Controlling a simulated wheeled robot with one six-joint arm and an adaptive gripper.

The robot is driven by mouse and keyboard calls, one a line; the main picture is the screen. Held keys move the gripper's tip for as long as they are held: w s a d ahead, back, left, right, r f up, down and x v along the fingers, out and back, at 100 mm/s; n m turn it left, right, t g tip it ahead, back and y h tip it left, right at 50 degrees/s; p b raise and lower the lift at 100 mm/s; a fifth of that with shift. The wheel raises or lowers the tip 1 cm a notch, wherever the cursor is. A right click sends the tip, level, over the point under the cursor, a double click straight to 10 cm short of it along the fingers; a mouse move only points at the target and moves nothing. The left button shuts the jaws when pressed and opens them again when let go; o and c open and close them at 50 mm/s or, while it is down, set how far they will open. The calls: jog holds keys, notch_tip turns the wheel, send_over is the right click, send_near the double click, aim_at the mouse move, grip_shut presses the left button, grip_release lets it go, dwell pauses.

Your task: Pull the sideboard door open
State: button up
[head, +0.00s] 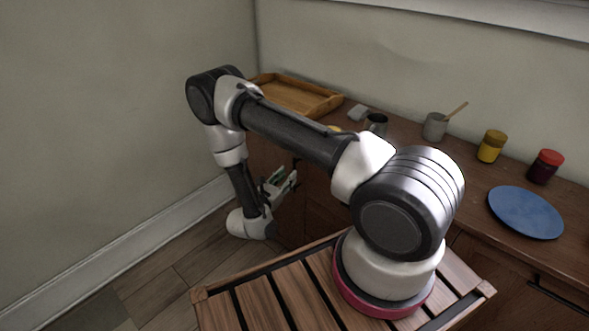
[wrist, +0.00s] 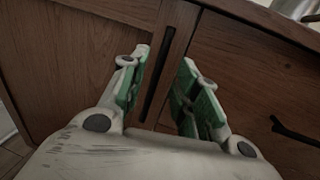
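The sideboard (head: 462,178) is brown wood and stands along the back wall. In the wrist view its door (wrist: 75,62) fills the left side and looks closed. A long dark bar handle (wrist: 170,72) runs upright, slightly tilted, along the door's right edge. My gripper (wrist: 165,57) is open, with one green-padded finger on each side of the handle. A gap shows on both sides, and I cannot tell how deep the handle sits between the fingers. In the head view my gripper (head: 279,184) is at the sideboard's front; my arm hides most of the door.
A second dark handle (wrist: 294,131) is on the panel to the right. Floor (head: 150,285) is clear at left.

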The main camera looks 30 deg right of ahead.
jog(key=x, duration=0.6)
grip_shut()
